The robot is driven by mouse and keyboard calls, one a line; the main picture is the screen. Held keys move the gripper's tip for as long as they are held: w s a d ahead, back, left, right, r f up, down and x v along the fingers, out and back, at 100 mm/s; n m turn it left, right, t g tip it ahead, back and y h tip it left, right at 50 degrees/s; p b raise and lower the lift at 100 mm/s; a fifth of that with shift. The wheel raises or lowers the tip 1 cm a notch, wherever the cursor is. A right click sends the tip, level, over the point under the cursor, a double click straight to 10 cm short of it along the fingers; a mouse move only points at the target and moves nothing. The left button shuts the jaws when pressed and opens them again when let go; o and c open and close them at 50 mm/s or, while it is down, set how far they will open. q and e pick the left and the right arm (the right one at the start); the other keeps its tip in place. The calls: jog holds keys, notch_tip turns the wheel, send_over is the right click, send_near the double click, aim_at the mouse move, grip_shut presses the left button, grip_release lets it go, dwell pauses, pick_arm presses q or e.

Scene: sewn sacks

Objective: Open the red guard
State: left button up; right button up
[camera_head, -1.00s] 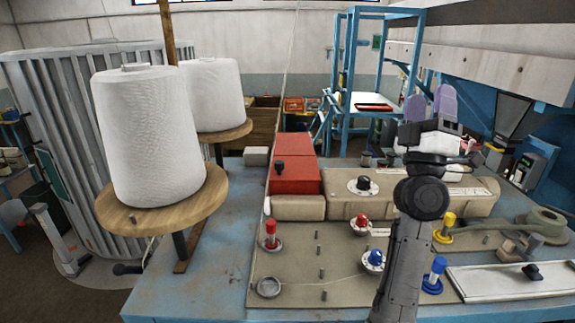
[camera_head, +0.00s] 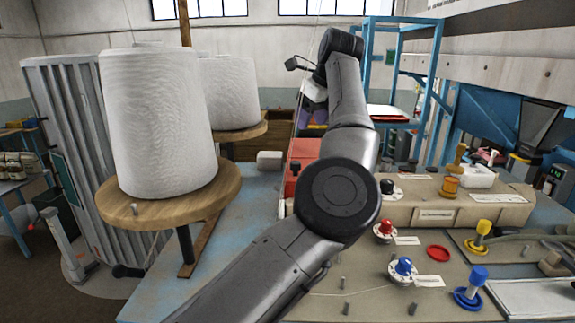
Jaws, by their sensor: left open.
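The red guard (camera_head: 303,150) is a red box-shaped cover on the beige machine, behind my left arm. Only parts of it show; its dark knob shows at the left edge of my elbow. The guard looks shut, though much of it is hidden. My left arm crosses the middle of the view. Its gripper (camera_head: 312,130), with purple fingers, points down over the far part of the guard. It is open, and I cannot tell whether it touches the guard. My right gripper is not in view.
Two large white thread cones (camera_head: 157,125) stand on wooden discs at left. The machine top carries a red-knobbed dial (camera_head: 385,231), a blue-knobbed dial (camera_head: 403,269), a yellow post (camera_head: 478,235) and a blue post (camera_head: 470,288).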

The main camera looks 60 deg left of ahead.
aim_at(296, 162)
pick_arm(q)
jog(key=x, duration=0.9)
jog(key=d+p+x, duration=0.1)
jog(key=x, duration=0.3)
jog(key=shift+s+a+f, duration=0.1)
jog(key=shift+a+f, duration=0.05)
jog(key=shift+f, duration=0.3)
jog(key=shift+c, duration=0.5)
grip_shut()
jog(key=shift+r, duration=0.1)
